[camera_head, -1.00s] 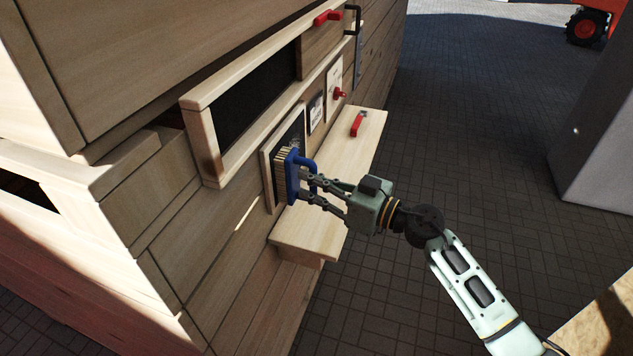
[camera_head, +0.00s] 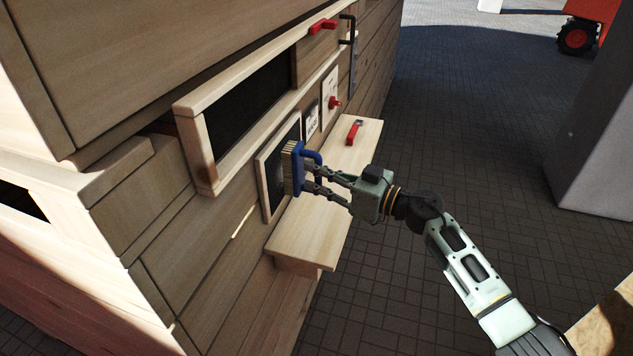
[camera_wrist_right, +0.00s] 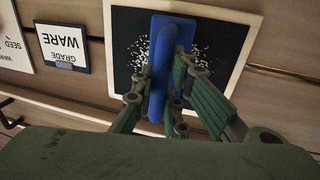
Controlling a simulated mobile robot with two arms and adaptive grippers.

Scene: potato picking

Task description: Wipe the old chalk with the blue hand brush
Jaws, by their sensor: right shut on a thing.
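The blue hand brush (camera_head: 297,166) is in my right gripper (camera_head: 313,178), which is shut on its handle. Its pale bristles face the small framed chalkboard (camera_head: 264,188) on the wooden wall. In the right wrist view, the brush (camera_wrist_right: 160,75) stands in front of the middle of the chalkboard (camera_wrist_right: 222,68). White chalk marks (camera_wrist_right: 205,60) show on both sides of it. I cannot tell whether the bristles touch the board. The right gripper (camera_wrist_right: 160,105) also shows there around the handle. My left gripper is not in view.
A wooden shelf (camera_head: 318,215) juts out below the board, with a red-handled tool (camera_head: 354,131) on it. Signs reading WARE GRADE (camera_wrist_right: 64,46) and SEED (camera_wrist_right: 12,45) hang beside the board. A red knob (camera_head: 334,102) is further along.

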